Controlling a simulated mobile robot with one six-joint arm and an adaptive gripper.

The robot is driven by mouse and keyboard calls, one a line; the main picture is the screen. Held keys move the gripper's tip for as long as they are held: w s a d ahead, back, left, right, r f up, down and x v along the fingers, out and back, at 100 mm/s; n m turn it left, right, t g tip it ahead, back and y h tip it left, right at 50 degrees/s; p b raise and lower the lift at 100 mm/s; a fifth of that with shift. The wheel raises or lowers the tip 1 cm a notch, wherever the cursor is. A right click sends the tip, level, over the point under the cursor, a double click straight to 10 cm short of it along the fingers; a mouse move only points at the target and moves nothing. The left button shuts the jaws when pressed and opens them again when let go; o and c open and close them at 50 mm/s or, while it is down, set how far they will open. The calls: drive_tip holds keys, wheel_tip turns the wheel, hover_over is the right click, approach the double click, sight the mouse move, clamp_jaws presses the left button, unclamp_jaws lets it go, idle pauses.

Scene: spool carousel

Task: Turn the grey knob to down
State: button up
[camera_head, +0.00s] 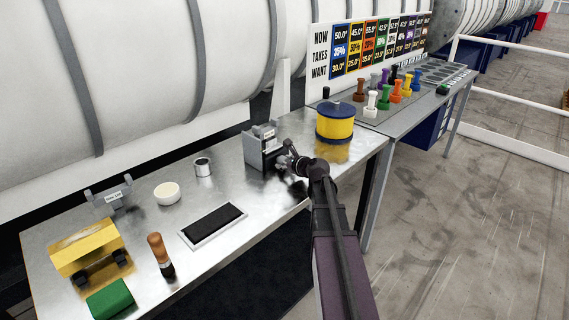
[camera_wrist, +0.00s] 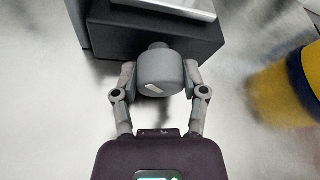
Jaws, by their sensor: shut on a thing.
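The grey knob (camera_wrist: 161,72) is a short round cylinder on the front of a dark box (camera_wrist: 205,38), seen in the wrist view. A small white mark shows on the knob's near face, low and left of its middle. My gripper (camera_wrist: 160,82) has one finger on each side of the knob and is shut on it. In the head view my gripper (camera_head: 291,163) is at the front of the grey box (camera_head: 262,141) on the steel bench. The knob is mostly hidden there by the gripper.
A yellow spool with a blue top (camera_head: 335,121) stands just right of the box. A metal cup (camera_head: 203,167), white bowl (camera_head: 167,193), black pad (camera_head: 212,224) and brown-handled tool (camera_head: 160,252) are left. The bench (camera_head: 265,200) is bare in front.

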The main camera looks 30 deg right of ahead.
drive_tip(key=o, duration=1.2)
drive_tip(key=shift+w, duration=0.1)
drive_tip(key=shift+c, duration=0.2)
drive_tip(key=shift+m, duration=0.3)
